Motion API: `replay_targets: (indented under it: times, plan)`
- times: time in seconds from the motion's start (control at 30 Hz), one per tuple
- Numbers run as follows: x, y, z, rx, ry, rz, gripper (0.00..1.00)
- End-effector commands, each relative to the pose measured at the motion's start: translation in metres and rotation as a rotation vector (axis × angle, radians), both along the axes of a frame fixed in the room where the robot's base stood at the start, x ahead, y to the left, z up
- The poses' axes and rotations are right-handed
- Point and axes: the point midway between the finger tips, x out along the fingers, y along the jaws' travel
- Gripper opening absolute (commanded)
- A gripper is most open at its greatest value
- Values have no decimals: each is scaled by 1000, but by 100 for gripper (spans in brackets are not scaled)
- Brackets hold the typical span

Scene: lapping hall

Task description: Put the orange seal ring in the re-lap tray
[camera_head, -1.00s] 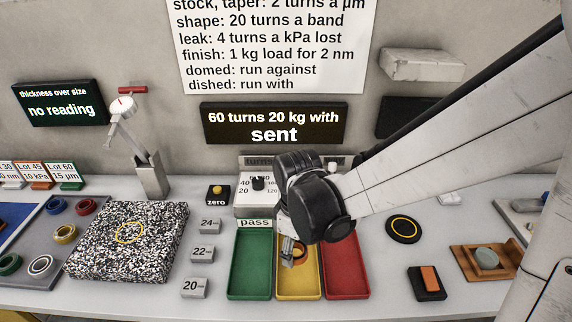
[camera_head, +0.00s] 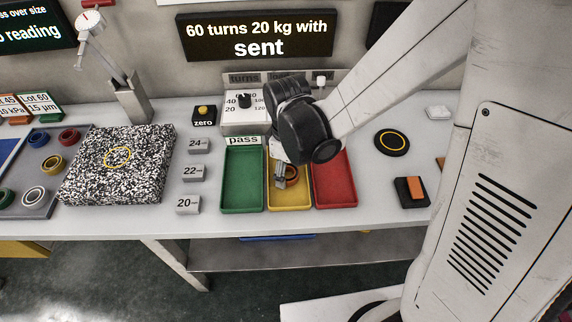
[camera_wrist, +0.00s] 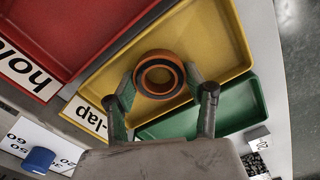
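The orange seal ring (camera_wrist: 159,74), orange with a darker face, shows in the wrist view between my fingertips, over the yellow re-lap tray (camera_wrist: 222,45). In the head view the ring (camera_head: 292,172) is partly hidden by my gripper. My gripper (camera_wrist: 159,72) points down into the tray, with a fingertip against each side of the ring. I cannot tell whether the ring touches the tray floor. The yellow tray also shows in the head view (camera_head: 290,203), its far end hidden by my gripper.
A green pass tray (camera_head: 242,180) stands left of the yellow tray and a red tray (camera_head: 335,180) right of it. Weight blocks (camera_head: 194,173) and a speckled plate (camera_head: 100,185) are further left. A display (camera_head: 260,34) reads "60 turns 20 kg with sent".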

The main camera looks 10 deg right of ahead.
Motion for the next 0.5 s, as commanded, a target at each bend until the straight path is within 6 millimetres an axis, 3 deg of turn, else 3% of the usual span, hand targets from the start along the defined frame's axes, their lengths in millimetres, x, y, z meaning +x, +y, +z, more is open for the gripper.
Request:
replay_targets:
  times: [0.13, 0.5]
  plan:
    - [0, 0, 0, 0, 0, 0, 67]
    - [0, 0, 5, 0, 0, 0, 67]
